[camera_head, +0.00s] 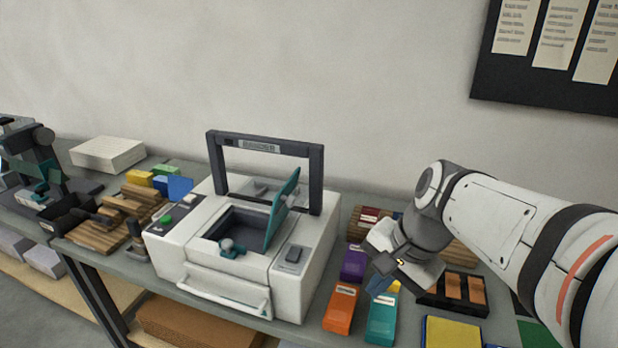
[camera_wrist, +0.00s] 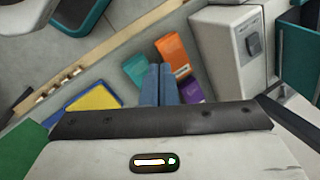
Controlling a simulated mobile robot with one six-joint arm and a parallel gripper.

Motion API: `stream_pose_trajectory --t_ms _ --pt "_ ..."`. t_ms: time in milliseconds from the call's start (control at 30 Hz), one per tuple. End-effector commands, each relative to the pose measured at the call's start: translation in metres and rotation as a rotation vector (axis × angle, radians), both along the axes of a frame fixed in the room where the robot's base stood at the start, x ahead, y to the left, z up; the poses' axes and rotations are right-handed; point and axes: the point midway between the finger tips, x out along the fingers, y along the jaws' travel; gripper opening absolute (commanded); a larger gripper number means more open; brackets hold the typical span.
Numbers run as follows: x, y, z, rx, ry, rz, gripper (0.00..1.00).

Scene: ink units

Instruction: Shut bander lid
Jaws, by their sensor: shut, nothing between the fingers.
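The bander (camera_head: 305,285) is a white box-shaped machine on the bench with a dark arch (camera_head: 315,180) over it. Its teal lid (camera_head: 283,208) stands open, tilted steeply up at the right side of the dark square well (camera_head: 245,228). A teal latch piece (camera_head: 232,248) with a grey knob sits at the well's front edge. My gripper (camera_head: 380,284) is to the right of the bander, pointing down over the coloured boxes, apart from the lid. Its blue fingers are together and empty in the wrist view (camera_wrist: 158,72), where part of the bander (camera_wrist: 228,65) shows at right.
Orange (camera_head: 341,308), teal (camera_head: 382,318) and purple (camera_head: 354,262) boxes stand right of the bander, below my gripper. A black tray (camera_head: 428,300) is farther right. Wooden strips (camera_head: 105,232) lie to the left. A wall board (camera_head: 550,85) hangs behind.

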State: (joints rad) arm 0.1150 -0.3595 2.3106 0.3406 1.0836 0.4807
Motion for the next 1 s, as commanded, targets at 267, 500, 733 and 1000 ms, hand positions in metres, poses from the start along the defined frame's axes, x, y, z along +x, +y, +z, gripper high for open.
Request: stream_pose_trajectory --t_ms 267,500,733,1000 --pt "0.082 0.004 0.073 0.593 0.340 -0.744 0.00" --pt "0.111 -0.003 0.108 0.814 0.504 -0.939 0.00" --pt "0.120 0.020 0.094 0.824 0.519 -0.946 0.00" --pt "0.137 0.065 0.060 0.823 0.519 -0.945 0.00"
